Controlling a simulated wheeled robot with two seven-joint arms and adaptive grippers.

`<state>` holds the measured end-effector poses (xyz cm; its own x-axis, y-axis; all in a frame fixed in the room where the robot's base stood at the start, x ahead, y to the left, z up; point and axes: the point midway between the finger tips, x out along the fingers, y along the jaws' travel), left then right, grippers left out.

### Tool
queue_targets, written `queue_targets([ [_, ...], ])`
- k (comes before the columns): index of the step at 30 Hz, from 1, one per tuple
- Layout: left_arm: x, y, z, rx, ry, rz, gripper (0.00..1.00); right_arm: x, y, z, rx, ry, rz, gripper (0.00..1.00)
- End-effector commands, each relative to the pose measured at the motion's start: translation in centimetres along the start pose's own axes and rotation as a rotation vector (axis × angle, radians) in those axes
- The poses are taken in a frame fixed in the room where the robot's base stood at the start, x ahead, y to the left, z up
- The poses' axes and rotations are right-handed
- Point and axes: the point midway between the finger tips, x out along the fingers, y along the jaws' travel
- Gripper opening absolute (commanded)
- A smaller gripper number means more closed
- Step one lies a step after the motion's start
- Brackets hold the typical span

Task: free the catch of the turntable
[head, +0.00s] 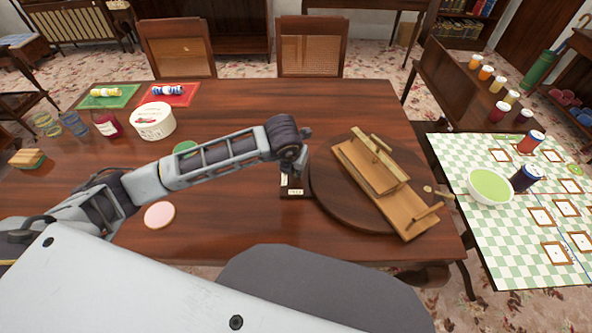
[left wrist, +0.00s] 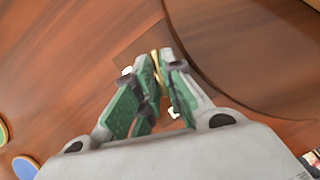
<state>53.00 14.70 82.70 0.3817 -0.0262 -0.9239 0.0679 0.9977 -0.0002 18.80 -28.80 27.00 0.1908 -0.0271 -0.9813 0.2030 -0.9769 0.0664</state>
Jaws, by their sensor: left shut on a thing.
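The turntable (head: 332,205) is a dark round wooden disc on the right part of the table; its edge also fills the upper right of the left wrist view (left wrist: 240,45). A dark catch base (head: 292,190) with pale labels sits beside its left edge. My left gripper (head: 297,166) is over this base, reaching down to it. In the left wrist view its green-padded fingers (left wrist: 160,62) are shut on a small brass-coloured piece (left wrist: 155,54), which looks like the lever of the catch. The fingers hide most of it. My right gripper is not in view.
A light wooden stand (head: 378,185) with raised bars lies across the turntable. A white tub (head: 152,122), a red jar (head: 107,125) and a pink disc (head: 159,215) are on the table's left. A green-checked cloth (head: 465,152) with a bowl (head: 490,185) lies at right.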

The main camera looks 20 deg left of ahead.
Motion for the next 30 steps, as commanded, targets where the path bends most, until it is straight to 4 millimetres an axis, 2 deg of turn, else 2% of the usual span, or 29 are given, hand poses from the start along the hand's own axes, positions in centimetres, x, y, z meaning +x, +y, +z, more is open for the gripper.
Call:
queue_targets([
  [6, 0.1, -0.2, 0.1, -0.147, -0.003, 0.060, 0.00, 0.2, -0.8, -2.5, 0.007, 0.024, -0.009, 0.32],
  [12, 0.1, -0.3, 0.1, -0.253, -0.003, 0.104, 0.00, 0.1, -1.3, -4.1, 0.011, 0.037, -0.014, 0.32],
  [18, 0.0, -0.3, 0.1, -0.316, -0.002, 0.132, 0.00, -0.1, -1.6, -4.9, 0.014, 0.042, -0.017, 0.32],
  [30, 0.0, -0.3, 0.1, -0.338, -0.001, 0.140, 0.00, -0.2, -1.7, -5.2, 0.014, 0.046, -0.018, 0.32],
])
